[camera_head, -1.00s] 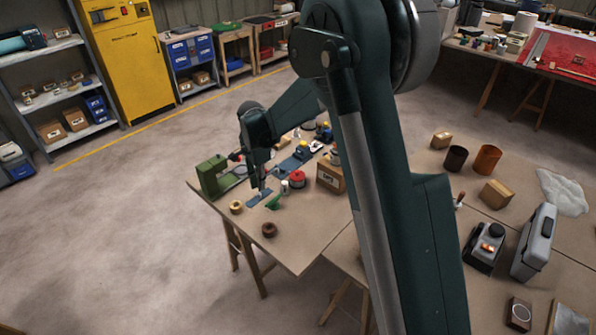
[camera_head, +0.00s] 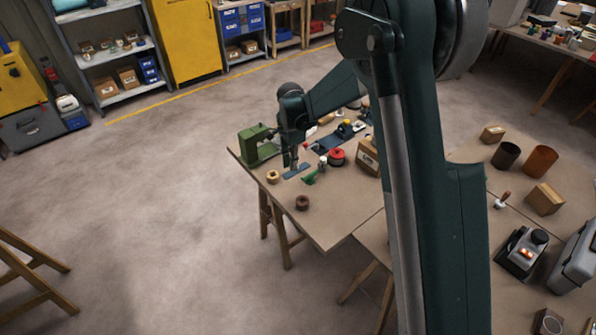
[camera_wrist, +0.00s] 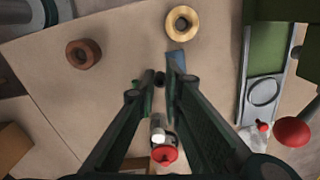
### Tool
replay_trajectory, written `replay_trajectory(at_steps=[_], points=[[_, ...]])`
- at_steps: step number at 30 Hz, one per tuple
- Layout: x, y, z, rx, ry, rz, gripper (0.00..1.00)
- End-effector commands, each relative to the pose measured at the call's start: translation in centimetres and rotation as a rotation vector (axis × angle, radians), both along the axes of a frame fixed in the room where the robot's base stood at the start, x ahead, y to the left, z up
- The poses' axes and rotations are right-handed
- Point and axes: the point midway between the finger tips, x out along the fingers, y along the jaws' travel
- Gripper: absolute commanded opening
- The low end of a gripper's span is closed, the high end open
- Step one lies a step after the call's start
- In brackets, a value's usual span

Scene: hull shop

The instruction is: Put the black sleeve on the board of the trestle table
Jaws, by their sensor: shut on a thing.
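My gripper (camera_head: 292,165) is low over the far left part of the trestle table's board (camera_head: 335,215). In the wrist view my gripper (camera_wrist: 158,78) is shut on a small dark piece (camera_wrist: 160,79), which looks like the black sleeve. The sleeve is mostly hidden and too small to make out in the head view. I cannot tell whether it touches the board. The bare brown board also shows in the wrist view (camera_wrist: 115,30).
A flat blue piece (camera_head: 298,172), a green piece (camera_head: 310,178) and a red spool (camera_head: 337,157) lie close to my gripper. A yellow ring (camera_head: 273,177) and a brown ring (camera_head: 302,203) lie nearer the board's edge. A green machine (camera_head: 257,147) stands left.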

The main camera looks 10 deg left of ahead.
Motion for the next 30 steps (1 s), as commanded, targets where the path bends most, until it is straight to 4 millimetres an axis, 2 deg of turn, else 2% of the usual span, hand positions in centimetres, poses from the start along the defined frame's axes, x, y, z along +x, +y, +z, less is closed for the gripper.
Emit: replay_trajectory(at_steps=[3,6,20,30], points=[[0.0,0.0,-1.7,0.0,0.0,0.0,0.02],[0.0,0.0,-2.5,0.0,0.0,0.0,0.02],[0.0,0.0,-3.1,0.0,0.0,0.0,0.02],[0.0,0.0,-6.2,0.0,0.0,0.0,0.02]])
